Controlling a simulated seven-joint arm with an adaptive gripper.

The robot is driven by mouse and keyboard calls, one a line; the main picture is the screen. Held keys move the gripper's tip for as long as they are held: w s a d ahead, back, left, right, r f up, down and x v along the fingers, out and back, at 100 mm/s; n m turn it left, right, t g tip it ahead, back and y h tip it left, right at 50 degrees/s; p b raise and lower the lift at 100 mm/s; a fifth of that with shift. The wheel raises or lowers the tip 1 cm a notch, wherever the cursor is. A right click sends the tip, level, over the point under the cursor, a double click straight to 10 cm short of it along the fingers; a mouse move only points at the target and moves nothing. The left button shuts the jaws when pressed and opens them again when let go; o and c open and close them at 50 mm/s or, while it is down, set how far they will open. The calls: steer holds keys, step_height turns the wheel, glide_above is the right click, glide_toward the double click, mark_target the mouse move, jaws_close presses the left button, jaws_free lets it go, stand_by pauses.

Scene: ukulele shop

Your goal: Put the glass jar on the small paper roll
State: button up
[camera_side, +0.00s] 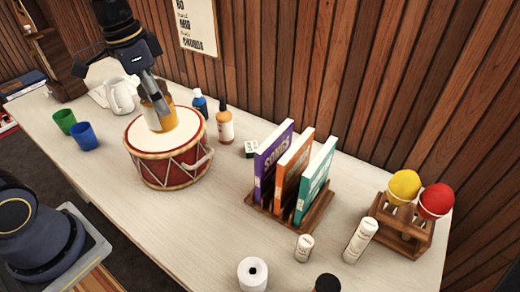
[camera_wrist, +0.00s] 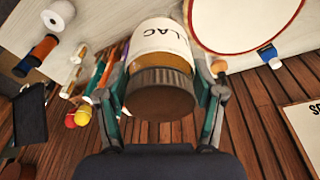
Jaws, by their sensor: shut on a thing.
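The glass jar (camera_side: 152,117) is amber with a pale label. My gripper (camera_side: 156,100) is shut on it and, in the side view, holds it in front of or over the drum's white head; I cannot tell the gap below. In the wrist view the jar (camera_wrist: 162,40) sits between the fingers (camera_wrist: 163,88), its dark ribbed lid towards me, part of its label lettering showing. The small paper roll (camera_side: 253,274) is white with a dark hole and stands upright at the table's front edge, well away from the jar. It also shows at the top left of the wrist view (camera_wrist: 58,15).
The red and white drum (camera_side: 165,170) stands left of the middle. Books in a wooden rack (camera_side: 262,207), white shakers (camera_side: 360,240) and a dark-topped bottle (camera_side: 327,284) stand near the roll. Maracas (camera_side: 404,187) are at the right. Blue and orange bottles (camera_side: 225,127) stand behind the drum.

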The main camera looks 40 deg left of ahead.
steer(key=s+d+m+g, duration=0.2)
steer(key=s+d+m, duration=1.1)
steer(key=s+d, duration=0.6)
glide_above(254, 272)
steer(key=shift+h, duration=0.3)
steer(key=shift+f, duration=9.45)
